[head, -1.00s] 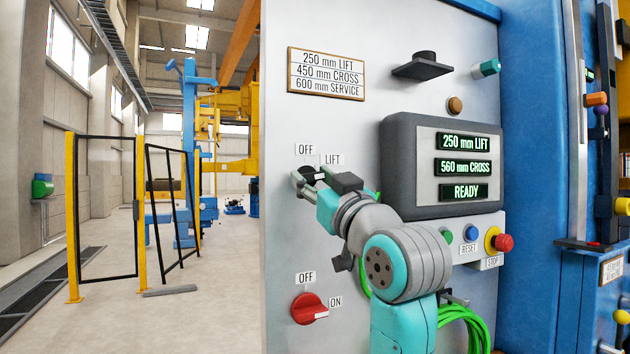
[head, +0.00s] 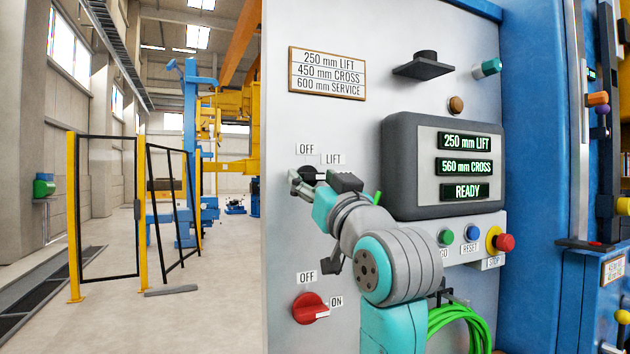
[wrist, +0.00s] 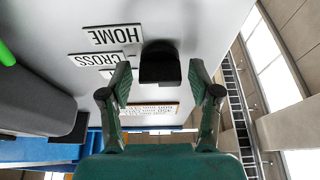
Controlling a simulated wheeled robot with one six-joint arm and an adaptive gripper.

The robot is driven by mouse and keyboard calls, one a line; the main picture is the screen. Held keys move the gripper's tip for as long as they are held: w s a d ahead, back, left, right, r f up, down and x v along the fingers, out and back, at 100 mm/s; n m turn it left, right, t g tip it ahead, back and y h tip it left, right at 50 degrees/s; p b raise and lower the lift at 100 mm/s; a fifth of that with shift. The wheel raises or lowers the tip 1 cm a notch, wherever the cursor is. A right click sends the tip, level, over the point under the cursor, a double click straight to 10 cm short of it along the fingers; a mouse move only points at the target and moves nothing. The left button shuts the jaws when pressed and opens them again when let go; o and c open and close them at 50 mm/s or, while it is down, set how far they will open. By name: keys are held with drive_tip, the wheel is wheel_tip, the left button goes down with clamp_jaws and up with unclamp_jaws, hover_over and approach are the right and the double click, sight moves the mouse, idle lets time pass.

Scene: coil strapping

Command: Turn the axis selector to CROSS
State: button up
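The axis selector is a black knob (head: 309,173) on the grey panel, under the OFF and LIFT labels in the head view. In the wrist view the knob (wrist: 160,66) lies between my two fingertips, with a visible gap on each side. HOME (wrist: 112,35) and CROSS (wrist: 101,60) labels show upside down beside it; another label there is partly hidden by a finger. My gripper (head: 318,183) is open at the knob and partly hides it in the head view. I cannot tell which label the knob points at.
A display (head: 445,166) reads 250 mm LIFT, 560 mm CROSS and READY. A red OFF/ON switch (head: 309,308) is below the selector, pointing to ON. A red stop button (head: 504,242) and green cable (head: 455,325) are right of my arm.

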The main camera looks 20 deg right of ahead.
drive_tip(key=shift+s, duration=0.15)
drive_tip(key=v, duration=1.1)
drive_tip(key=shift+s+f, duration=0.25)
drive_tip(key=shift+s, duration=0.05)
